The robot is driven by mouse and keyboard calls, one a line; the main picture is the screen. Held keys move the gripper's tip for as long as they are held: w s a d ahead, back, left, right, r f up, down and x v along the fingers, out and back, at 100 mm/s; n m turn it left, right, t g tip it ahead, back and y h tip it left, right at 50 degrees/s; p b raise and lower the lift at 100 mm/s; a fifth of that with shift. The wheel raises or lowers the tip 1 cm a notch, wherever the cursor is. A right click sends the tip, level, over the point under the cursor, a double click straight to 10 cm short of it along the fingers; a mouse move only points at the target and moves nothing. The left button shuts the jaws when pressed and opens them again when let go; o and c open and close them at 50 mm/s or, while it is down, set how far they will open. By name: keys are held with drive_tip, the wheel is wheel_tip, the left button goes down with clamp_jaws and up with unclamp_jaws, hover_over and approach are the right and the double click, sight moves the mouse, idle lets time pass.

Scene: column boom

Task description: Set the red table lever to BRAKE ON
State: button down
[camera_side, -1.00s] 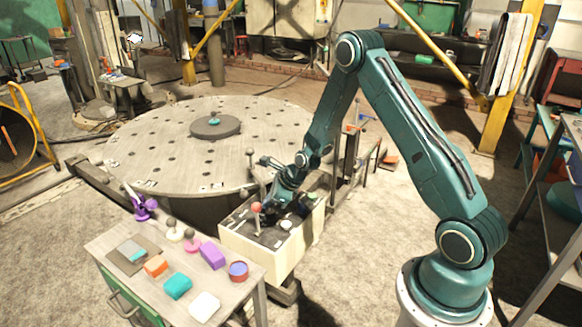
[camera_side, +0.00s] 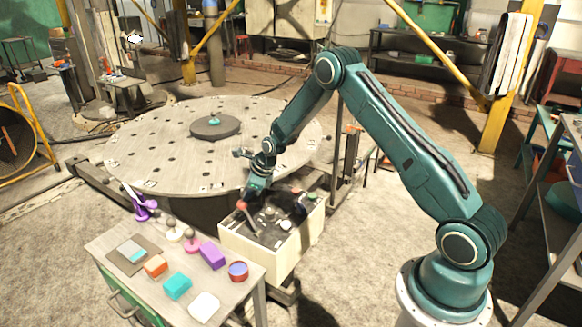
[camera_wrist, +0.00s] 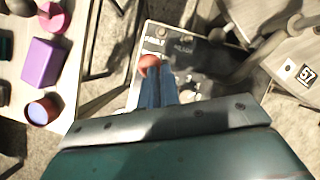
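The red-knobbed lever (camera_side: 242,205) stands on the top of the cream control box (camera_side: 262,262), its shaft tilted to the left in the side view. Its red ball (camera_wrist: 149,63) also shows in the wrist view, just beyond my fingertips and slightly left of them. My gripper (camera_side: 249,196) is right at the knob in the side view. In the wrist view my two blue fingers (camera_wrist: 158,88) lie close together and look shut, at or touching the knob. The fingers hide the lever's shaft in the wrist view. The BRAKE marking cannot be read.
A large round perforated table (camera_side: 150,160) stands behind the box. A side bench (camera_side: 130,275) at front left holds several small items, including a purple block (camera_side: 212,255) and a red-and-blue cup (camera_side: 238,271). Dark controls (camera_side: 302,203) sit on the box's right part.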

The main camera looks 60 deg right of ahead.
drive_tip(key=shift+w+a+f, duration=0.2)
drive_tip(key=shift+w, duration=0.3)
drive_tip(key=shift+w+a, duration=0.1)
drive_tip(key=shift+r, duration=0.1)
drive_tip(key=w+d+r, duration=0.1)
drive_tip(key=d+r, duration=0.2)
drive_tip(key=r, duration=0.8)
drive_tip(key=shift+d+r, duration=0.15)
drive_tip(key=shift+d, duration=0.2)
idle(0.4)
